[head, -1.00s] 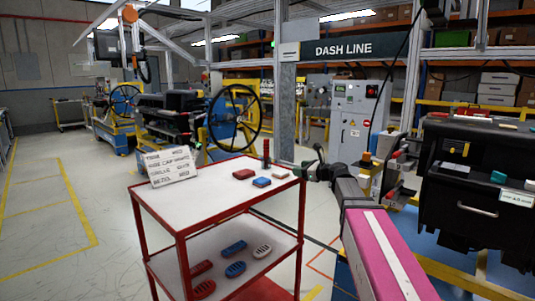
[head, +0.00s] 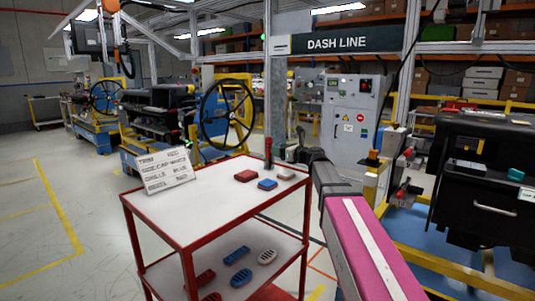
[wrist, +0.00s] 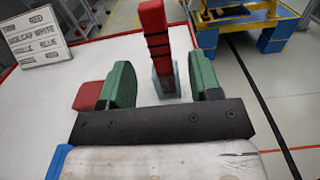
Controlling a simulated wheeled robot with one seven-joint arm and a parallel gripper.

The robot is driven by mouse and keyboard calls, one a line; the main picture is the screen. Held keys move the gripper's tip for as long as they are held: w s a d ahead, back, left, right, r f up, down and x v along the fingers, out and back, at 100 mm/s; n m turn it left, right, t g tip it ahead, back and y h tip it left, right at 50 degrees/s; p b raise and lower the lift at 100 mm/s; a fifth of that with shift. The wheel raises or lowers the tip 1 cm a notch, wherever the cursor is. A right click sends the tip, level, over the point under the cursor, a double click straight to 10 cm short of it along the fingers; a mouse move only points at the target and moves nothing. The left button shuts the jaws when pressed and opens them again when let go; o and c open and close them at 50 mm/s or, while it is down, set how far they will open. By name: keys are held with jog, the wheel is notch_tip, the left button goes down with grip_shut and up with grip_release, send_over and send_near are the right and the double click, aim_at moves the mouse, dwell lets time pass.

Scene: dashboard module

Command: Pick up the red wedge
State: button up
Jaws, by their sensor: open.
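A tall, narrow red piece, which I take to be the red wedge (head: 267,146), stands upright near the far right corner of the cart top. In the wrist view the red wedge (wrist: 154,30) rises from a small grey, see-through-looking base (wrist: 166,75). My gripper (head: 299,146) is just right of it in the head view. In the wrist view my gripper (wrist: 160,84) is open, its two green fingers apart. The red wedge appears between and beyond them, and I see no contact. The exact depth is hard to tell.
The cart (head: 190,222) has a white top with a red rim. A red block (head: 245,175), a blue block (head: 267,184) and a white block (head: 285,173) lie near the wedge. A lettered sign (head: 165,172) stands at left. Several vented pieces lie on the lower shelf.

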jog(key=x, duration=0.8)
jog(key=shift+r, duration=0.25)
jog(key=shift+a, duration=0.1)
jog(key=c, duration=1)
